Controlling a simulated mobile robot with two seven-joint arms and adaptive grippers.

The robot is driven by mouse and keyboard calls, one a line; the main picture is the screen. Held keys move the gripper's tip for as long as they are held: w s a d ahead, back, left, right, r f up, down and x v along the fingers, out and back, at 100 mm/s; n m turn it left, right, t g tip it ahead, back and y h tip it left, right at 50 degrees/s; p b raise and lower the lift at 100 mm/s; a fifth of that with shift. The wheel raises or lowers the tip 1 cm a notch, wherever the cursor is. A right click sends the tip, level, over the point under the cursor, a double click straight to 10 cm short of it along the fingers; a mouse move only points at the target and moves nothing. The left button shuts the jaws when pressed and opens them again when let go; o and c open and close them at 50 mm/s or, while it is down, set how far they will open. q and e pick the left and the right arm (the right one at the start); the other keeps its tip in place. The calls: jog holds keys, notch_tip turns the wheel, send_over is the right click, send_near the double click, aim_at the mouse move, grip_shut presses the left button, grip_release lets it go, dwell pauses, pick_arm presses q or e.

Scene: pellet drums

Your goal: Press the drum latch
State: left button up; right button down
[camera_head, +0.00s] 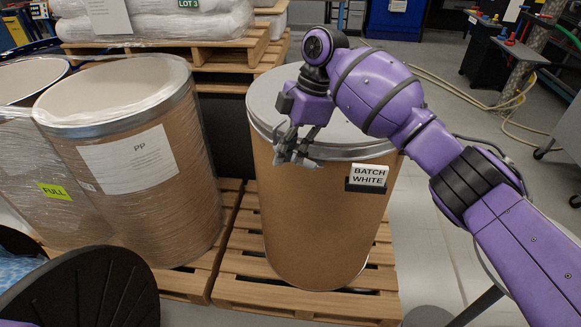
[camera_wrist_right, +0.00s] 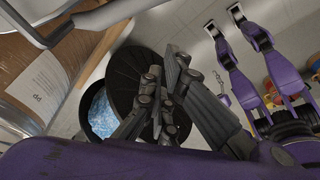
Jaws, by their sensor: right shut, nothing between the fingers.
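The brown fibre drum (camera_head: 310,225) labelled "BATCH WHITE" stands upright on a pallet, with a grey lid (camera_head: 362,125) and a metal band around its top. My right gripper (camera_head: 298,160) is shut and empty at the front left of the drum's rim, pointing down. It hides part of the band there. I cannot tell whether it touches the drum. In the right wrist view, the shut fingers (camera_wrist_right: 170,80) show in the middle. A grey bar beside the drum's rim (camera_wrist_right: 115,15) shows at top left; it may be the latch lever.
A wrapped "PP" drum (camera_head: 140,160) stands to the left, beside another wrapped drum tagged "FULL" (camera_head: 56,192). A black round lid-like disc (camera_head: 85,290) is at the lower left. Wrapped sacks on pallets stand behind. Open floor (camera_head: 440,255) lies right of the pallet.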

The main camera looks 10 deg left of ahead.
pick_arm(q)
jog(key=shift+w+a+r, duration=0.1)
jog(key=shift+w+a, duration=0.5)
jog(key=shift+w, duration=0.15)
pick_arm(e)
jog(key=r, duration=0.1)
jog(key=w+r, duration=0.1)
jog(key=r, duration=0.2)
jog(key=shift+w+d+r, duration=0.1)
jog(key=shift+w+r, duration=0.05)
jog(key=shift+w, duration=0.25)
